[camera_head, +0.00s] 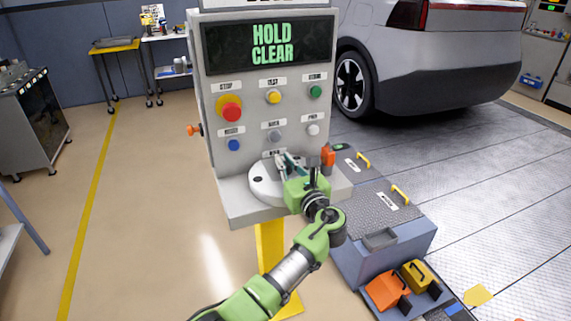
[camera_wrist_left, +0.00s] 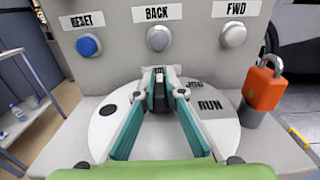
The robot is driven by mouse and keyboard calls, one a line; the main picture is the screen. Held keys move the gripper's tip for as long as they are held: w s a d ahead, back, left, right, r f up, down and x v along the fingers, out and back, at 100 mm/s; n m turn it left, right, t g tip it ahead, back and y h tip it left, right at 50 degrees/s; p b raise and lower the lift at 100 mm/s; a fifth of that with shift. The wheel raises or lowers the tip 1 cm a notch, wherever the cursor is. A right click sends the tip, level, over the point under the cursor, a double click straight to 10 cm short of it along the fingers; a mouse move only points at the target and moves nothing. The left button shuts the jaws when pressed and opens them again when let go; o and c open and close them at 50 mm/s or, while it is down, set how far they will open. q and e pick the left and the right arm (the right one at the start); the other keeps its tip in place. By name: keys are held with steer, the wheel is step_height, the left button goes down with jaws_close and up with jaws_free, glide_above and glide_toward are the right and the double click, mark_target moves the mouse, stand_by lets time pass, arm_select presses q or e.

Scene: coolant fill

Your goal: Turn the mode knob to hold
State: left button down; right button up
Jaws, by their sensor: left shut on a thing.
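The mode knob (camera_wrist_left: 158,92) is a dark handle on a round white dial plate (camera_wrist_left: 225,130), which also shows in the head view (camera_head: 262,188). JOG and RUN are printed on the plate's right side; the label at its top is mostly hidden behind the knob and fingers. My left gripper (camera_wrist_left: 160,85) reaches over the plate from the front, its teal fingers shut on the knob from both sides. In the head view my left gripper (camera_head: 290,164) covers most of the knob. The display (camera_head: 272,45) reads HOLD CLEAR in green. My right gripper is not in view.
An orange padlock (camera_wrist_left: 264,88) hangs just right of the dial. Above it are the blue RESET button (camera_wrist_left: 89,45), the grey BACK button (camera_wrist_left: 158,38) and the FWD button (camera_wrist_left: 233,35). A red stop button (camera_head: 231,110) is higher up. A car (camera_head: 440,55) stands behind.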

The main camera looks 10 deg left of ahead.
arm_select(q)
steer(key=shift+f, duration=0.15)
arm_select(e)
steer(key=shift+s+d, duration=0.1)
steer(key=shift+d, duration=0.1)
arm_select(q)
steer(key=c, duration=2.2)
jaws_free()
steer(key=shift+o, duration=0.5)
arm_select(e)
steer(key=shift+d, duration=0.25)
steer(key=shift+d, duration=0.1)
arm_select(q)
step_height(320, 180, up, 10)
steer(key=shift+r, duration=0.1)
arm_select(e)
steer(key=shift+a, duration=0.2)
